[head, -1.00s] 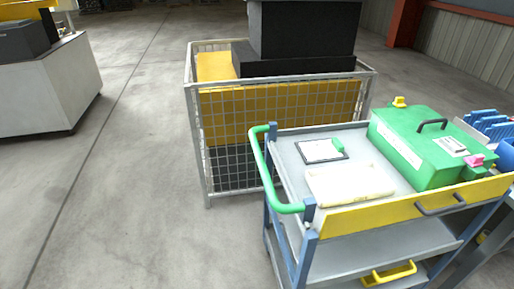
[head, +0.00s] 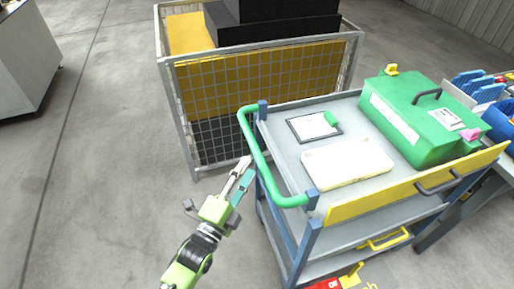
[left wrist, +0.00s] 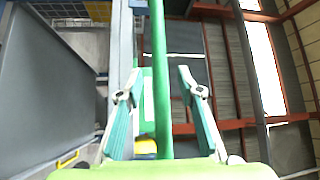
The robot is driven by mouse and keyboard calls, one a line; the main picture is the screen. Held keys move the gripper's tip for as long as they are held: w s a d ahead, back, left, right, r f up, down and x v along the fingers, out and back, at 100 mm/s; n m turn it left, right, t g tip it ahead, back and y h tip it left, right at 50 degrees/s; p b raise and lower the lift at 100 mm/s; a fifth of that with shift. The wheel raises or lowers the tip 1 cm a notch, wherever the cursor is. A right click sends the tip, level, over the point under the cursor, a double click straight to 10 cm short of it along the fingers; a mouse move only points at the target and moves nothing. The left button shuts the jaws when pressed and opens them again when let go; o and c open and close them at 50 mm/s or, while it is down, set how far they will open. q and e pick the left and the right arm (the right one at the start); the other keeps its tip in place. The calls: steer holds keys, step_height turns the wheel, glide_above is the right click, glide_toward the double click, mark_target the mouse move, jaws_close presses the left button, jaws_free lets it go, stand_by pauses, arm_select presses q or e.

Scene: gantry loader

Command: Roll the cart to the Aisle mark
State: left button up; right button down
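The cart (head: 272,147) is a grey and blue shelf trolley with a green push handle (head: 259,160) on its left end. A white panel, a clipboard and a green case (head: 398,135) sit on its top. My left gripper (head: 242,176) is at the handle's left side. In the left wrist view the green handle bar (left wrist: 160,60) runs between the two fingers of the left gripper (left wrist: 158,78). The fingers are apart, with gaps to the bar on both sides. My right gripper is out of view. I cannot make out an Aisle mark.
A wire cage (head: 187,125) with a yellow panel and black blocks stands close behind the cart. A bench with blue bins (head: 487,93) is at the right. A white cabinet (head: 22,55) is at the upper left. The floor on the left is clear.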

mark_target(257, 151)
arm_select(q)
steer(key=p+x, duration=0.1)
steer(key=x, duration=0.7)
steer(key=shift+f, duration=0.1)
jaws_close()
